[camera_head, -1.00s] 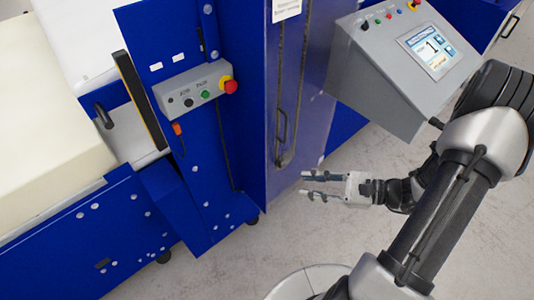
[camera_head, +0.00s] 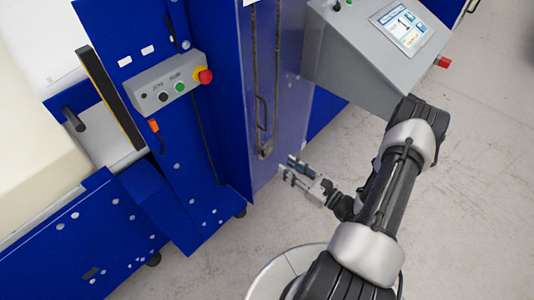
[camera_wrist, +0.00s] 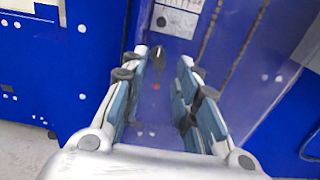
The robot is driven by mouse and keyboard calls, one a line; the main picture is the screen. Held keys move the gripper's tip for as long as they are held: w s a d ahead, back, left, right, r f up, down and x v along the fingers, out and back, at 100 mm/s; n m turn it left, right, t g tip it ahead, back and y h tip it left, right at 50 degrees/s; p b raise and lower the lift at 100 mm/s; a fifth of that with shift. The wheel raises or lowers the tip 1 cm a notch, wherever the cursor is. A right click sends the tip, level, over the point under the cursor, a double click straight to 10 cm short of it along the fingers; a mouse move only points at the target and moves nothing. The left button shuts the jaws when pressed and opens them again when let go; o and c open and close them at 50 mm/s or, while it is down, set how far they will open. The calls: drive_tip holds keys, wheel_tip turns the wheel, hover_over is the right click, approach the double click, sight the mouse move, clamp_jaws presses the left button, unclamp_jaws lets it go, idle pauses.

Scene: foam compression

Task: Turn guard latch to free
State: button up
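In the wrist view a small dark piece (camera_wrist: 158,59), which looks like the guard latch, sits on the blue guard panel (camera_wrist: 262,92) below a white label. A small red dot lies just under it. My gripper (camera_wrist: 164,64) is open and empty, with its two fingers either side of the latch in that view. I cannot tell how far the fingertips are from it. In the head view my gripper (camera_head: 287,168) is beside the lower part of the see-through guard (camera_head: 288,100), pointing up and left. The latch cannot be made out clearly there.
A grey control box (camera_head: 170,84) with a red emergency stop (camera_head: 204,76) is on the blue column. A grey console with a screen (camera_head: 402,24) stands close above my arm. A pale foam block (camera_head: 30,140) lies at the left. The floor at the right is clear.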

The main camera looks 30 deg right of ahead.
sight(265, 151)
drive_tip(key=b+x, duration=0.1)
drive_tip(key=x, duration=0.9)
clamp_jaws()
